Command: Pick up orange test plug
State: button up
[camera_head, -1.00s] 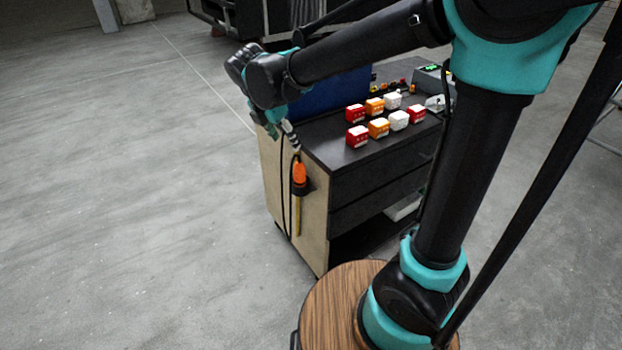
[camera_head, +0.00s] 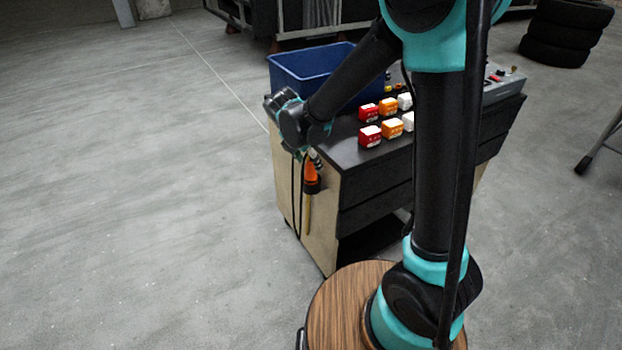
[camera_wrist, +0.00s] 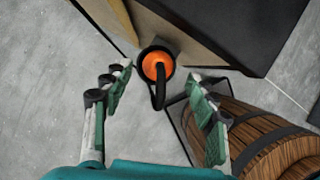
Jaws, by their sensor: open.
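The orange test plug (camera_head: 311,172) sits upright in a black holder on the light wooden side of the dark-topped cabinet. In the wrist view the plug (camera_wrist: 157,65) shows from above as an orange disc in a black ring, with a black cable looping from it. My gripper (camera_head: 310,154) is just above the plug in the head view. In the wrist view my gripper (camera_wrist: 158,75) is open, one finger on each side of the plug, and the fingers look apart from it. The height gap between the fingertips and the plug is hard to judge.
The cabinet top (camera_head: 345,143) carries red, orange and white blocks (camera_head: 370,136), a blue bin (camera_head: 300,65) and a grey device (camera_head: 502,85). A wooden handle (camera_head: 307,215) hangs below the plug. The floor left of the cabinet is clear.

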aim_at(311, 174)
jog(key=shift+x, duration=2.1)
jog(key=shift+w+a, duration=0.1)
jog(key=shift+w, duration=0.05)
grip_shut()
